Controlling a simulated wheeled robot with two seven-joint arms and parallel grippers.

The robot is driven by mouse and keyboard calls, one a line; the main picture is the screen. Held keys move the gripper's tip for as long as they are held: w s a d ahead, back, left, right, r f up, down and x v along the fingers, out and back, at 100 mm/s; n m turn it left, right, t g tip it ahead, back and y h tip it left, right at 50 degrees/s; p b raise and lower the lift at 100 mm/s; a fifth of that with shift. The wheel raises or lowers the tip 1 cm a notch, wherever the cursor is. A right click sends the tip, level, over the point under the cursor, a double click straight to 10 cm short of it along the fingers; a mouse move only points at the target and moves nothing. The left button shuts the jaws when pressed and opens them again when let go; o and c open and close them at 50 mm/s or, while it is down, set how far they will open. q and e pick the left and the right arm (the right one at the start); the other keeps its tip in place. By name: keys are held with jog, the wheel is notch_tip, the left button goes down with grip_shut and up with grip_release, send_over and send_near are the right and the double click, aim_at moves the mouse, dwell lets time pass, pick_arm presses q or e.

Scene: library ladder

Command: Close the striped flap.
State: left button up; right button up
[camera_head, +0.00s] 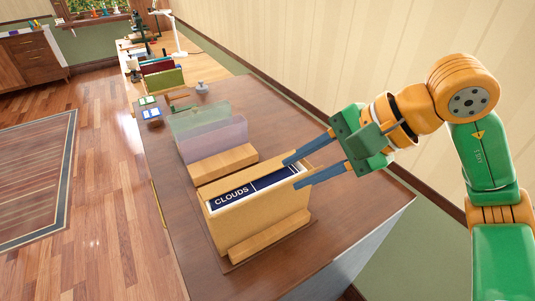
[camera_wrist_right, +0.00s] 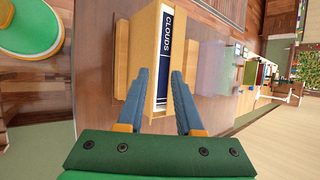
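I see no striped flap in either view. A tan wooden case (camera_head: 255,219) stands on the brown table, holding a dark blue book (camera_head: 262,188) lettered "CLOUDS". The book also shows in the right wrist view (camera_wrist_right: 166,50). My right gripper (camera_head: 292,172) is open at the right end of the case. In the right wrist view its two blue fingers (camera_wrist_right: 160,75) point along the case, one to each side of the book's near end. I cannot tell whether they touch the case. My left gripper is not in view.
On the table (camera_head: 180,218), a wooden block (camera_head: 223,164) and translucent panels (camera_head: 212,138) stand behind the case. Small blue-and-white items (camera_head: 151,114) and a green-and-red holder (camera_head: 163,76) are further back. The striped wall (camera_head: 330,50) runs along the right.

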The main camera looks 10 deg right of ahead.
aim_at(274, 189)
jog(key=p+x, duration=0.1)
jog(key=x, duration=0.5)
jog(key=shift+s+f, duration=0.25)
jog(key=shift+s, duration=0.1)
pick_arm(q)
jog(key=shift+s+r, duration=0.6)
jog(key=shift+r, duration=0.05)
pick_arm(e)
jog(key=shift+s+r, duration=0.15)
jog(key=shift+s, duration=0.1)
grip_shut()
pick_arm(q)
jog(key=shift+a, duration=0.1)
